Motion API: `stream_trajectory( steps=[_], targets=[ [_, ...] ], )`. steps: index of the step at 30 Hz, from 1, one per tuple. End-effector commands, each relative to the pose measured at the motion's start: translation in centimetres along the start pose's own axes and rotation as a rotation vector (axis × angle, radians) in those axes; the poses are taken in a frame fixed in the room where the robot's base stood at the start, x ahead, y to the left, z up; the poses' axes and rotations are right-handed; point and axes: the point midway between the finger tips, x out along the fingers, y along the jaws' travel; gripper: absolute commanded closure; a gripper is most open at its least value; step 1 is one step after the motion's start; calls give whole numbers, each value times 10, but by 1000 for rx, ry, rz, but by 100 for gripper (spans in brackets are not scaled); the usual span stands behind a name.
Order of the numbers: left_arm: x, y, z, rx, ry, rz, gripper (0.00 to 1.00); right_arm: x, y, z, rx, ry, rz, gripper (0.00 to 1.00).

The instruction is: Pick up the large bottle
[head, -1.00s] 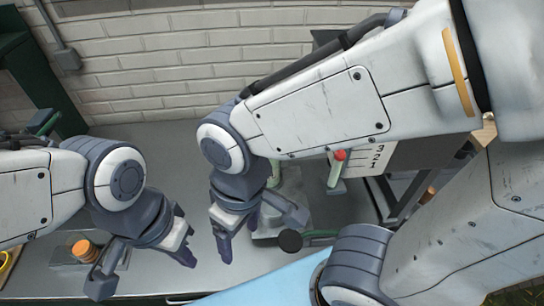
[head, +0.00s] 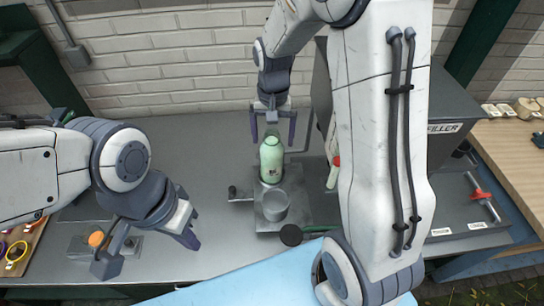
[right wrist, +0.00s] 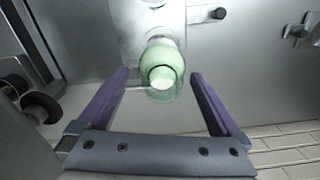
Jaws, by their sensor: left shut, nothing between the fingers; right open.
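The large bottle, pale green with a light cap (head: 271,160), stands upright on a metal plate on the grey counter. It also shows in the right wrist view (right wrist: 161,62), seen from its cap end. My right gripper (head: 273,138) is open and points down at the bottle's top. In the wrist view its two fingers lie on either side of the cap, with a gap on both sides. My left gripper (head: 188,238) is shut and empty over the counter, left of and nearer than the bottle.
A metal cup (head: 275,206) stands on the plate (head: 302,208) in front of the bottle. A red-topped lever (head: 334,172) and a dark filler machine (head: 450,165) are at the right. A small orange-capped item (head: 96,239) lies near my left gripper. The counter's left-back area is clear.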

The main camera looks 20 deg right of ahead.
Motion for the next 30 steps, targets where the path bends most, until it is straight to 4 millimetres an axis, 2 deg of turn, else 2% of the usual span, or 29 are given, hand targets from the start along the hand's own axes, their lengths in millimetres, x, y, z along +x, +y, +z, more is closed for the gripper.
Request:
stream_trajectory(
  steps=[5,10,15,23,26,30],
  targets=[
    [-7,0,0,1,0,0,100,11,-1,0,-2,-3,1,0],
    [-21,2,-1,3,0,0,100,33,-2,-2,-2,-6,3,0],
    [-24,2,-1,4,0,0,100,53,-3,-3,-3,-2,1,0],
    [-24,2,-1,4,0,0,100,57,-3,-3,-3,1,-1,0],
    [-24,2,-1,4,0,0,100,57,-3,-3,-3,1,-1,34],
    [-24,2,-1,4,0,0,100,57,-3,-3,-3,1,-1,88]
  ],
)
